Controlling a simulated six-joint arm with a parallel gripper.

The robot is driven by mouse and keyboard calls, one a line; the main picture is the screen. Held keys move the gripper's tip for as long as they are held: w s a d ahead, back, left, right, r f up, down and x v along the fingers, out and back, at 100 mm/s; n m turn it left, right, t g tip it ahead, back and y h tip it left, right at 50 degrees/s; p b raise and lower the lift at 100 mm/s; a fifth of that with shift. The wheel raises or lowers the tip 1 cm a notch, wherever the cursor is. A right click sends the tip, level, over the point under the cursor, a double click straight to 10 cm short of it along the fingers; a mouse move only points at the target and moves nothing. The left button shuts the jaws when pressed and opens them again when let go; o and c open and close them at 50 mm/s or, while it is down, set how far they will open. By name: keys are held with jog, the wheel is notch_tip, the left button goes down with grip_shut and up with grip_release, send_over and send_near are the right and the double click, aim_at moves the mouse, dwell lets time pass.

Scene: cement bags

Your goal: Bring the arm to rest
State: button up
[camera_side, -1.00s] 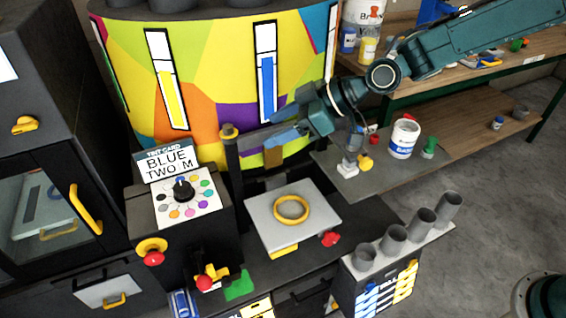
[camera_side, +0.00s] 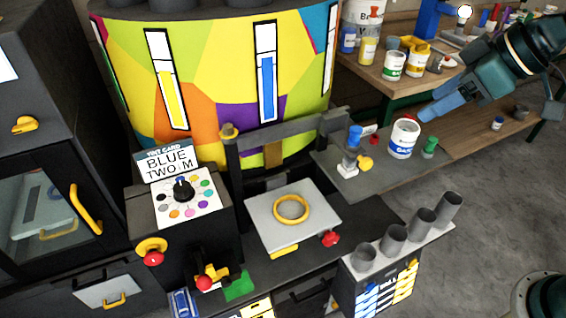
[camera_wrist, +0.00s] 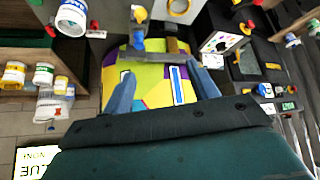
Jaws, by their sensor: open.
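My gripper (camera_side: 427,110) is at the upper right in the side view, above the shelf and next to the white can with a blue label (camera_side: 404,138). In the wrist view my gripper (camera_wrist: 163,88) shows two blue fingers spread wide apart with nothing between them. The can also shows in the wrist view (camera_wrist: 72,18). In the side view the fingertips are close to the can's top right; I cannot tell if they touch it.
A colourful drum machine (camera_side: 215,80) stands at the back. A tint card panel (camera_side: 187,200) is at the left, a plate with a yellow ring (camera_side: 262,222) in the middle. Several grey cups (camera_side: 394,238) stand at the front right. A workbench (camera_side: 385,76) holds small cans. Grey floor (camera_side: 490,215) is clear.

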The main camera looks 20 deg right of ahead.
jog(key=s+d+m+h, duration=0.1)
jog(key=s+d+m, duration=0.1)
jog(key=s+d, duration=0.2)
jog(key=s+d+f+m+g+h, duration=0.1)
jog(key=s+d+m+h, duration=0.1)
jog(key=s, duration=0.9)
jog(key=shift+d+m, duration=0.7)
jog(key=shift+d, duration=0.5)
jog(key=shift+w+f, duration=0.1)
